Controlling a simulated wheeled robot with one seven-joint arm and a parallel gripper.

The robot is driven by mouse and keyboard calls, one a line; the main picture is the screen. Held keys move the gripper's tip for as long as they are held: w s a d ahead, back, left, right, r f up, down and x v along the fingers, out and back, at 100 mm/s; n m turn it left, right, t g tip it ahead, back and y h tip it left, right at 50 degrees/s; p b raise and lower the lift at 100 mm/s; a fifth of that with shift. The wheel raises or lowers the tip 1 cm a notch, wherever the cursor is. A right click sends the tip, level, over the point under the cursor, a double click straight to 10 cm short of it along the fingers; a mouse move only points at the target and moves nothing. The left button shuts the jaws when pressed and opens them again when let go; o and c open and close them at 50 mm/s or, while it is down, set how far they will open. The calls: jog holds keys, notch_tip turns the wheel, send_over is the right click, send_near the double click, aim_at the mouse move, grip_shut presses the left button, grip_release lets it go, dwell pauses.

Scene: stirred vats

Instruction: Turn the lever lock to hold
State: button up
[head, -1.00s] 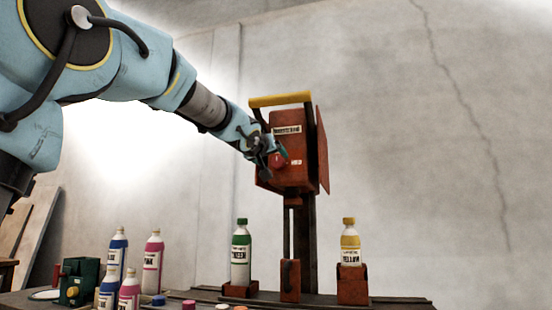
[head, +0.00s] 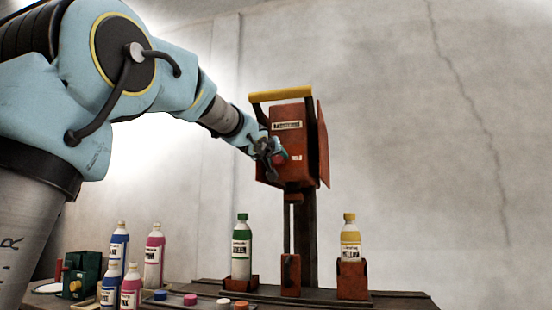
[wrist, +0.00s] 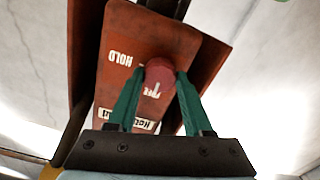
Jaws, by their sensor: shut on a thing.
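The lever lock is a round red knob (head: 280,159) on the face of the orange-red machine head (head: 294,140). In the wrist view the knob (wrist: 159,72) sits between the green fingers of my gripper (wrist: 160,82), which are shut on it. A white mark shows on the knob. The white word HOLD is printed on the plate beside it, left of the knob in the wrist view. Other lettering near the knob is partly hidden. In the head view my gripper (head: 274,156) reaches the knob from the left.
A yellow-topped handle (head: 280,96) rises above the machine head. Below stand a green bottle (head: 241,250) and a yellow bottle (head: 350,243) in holders. Several blue and pink bottles (head: 154,257), a green box (head: 85,275) and coloured caps (head: 190,299) are on the bench.

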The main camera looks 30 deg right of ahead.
grip_shut()
dwell(0.3)
jog(key=m, duration=0.4)
jog(key=shift+m, duration=0.4)
jog(key=m, duration=0.9)
jog(key=shift+m, duration=2)
